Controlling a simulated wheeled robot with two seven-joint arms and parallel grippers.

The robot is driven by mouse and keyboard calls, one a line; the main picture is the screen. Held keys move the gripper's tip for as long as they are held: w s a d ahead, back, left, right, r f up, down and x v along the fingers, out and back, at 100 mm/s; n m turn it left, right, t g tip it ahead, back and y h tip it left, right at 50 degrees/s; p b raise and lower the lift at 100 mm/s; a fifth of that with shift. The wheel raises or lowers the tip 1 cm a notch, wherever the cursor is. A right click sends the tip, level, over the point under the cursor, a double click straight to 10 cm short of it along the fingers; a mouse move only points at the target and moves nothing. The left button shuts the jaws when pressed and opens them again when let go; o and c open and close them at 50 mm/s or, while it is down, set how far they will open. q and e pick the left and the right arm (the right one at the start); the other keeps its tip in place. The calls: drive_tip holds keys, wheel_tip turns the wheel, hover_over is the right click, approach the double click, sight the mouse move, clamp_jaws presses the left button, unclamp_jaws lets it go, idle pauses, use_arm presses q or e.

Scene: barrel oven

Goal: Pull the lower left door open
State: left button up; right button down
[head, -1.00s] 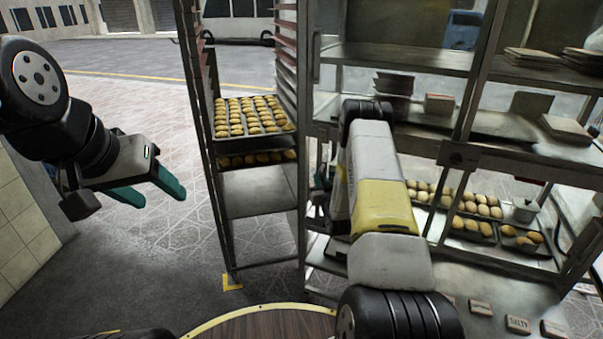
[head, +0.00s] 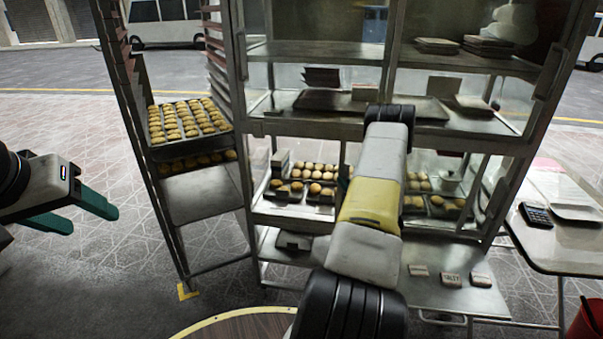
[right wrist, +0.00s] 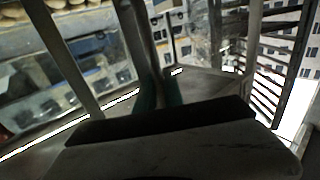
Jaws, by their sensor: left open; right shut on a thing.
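The glass-fronted metal cabinet (head: 300,128) stands ahead, with upper and lower sections. Its lower left section (head: 262,212) shows trays of buns; my right arm covers the section's right side. I cannot tell from the head view how far the lower left door stands open. My right gripper is hidden behind my arm there. In the right wrist view its green fingers (right wrist: 160,93) are closed about a narrow grey upright bar, the door handle (right wrist: 140,45), partly hidden at the grip. My left gripper (head: 95,220) is open and empty at the far left, away from the cabinet.
A tall rack (head: 150,210) with bun trays (head: 187,122) stands close on the cabinet's left. A table (head: 560,245) with a calculator (head: 536,214) is at the right. Small labelled blocks (head: 451,280) lie on the low shelf. Paved floor at the left is clear.

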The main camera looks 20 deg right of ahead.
drive_tip(key=shift+s+d, duration=0.6)
drive_tip(key=shift+d, duration=0.2)
drive_tip(key=shift+s+d, duration=0.55)
drive_tip(key=shift+d, duration=0.25)
drive_tip(key=c, duration=1.7)
unclamp_jaws()
drive_tip(key=shift+c, duration=0.2)
drive_tip(key=s, duration=0.7)
drive_tip(key=shift+s, duration=0.4)
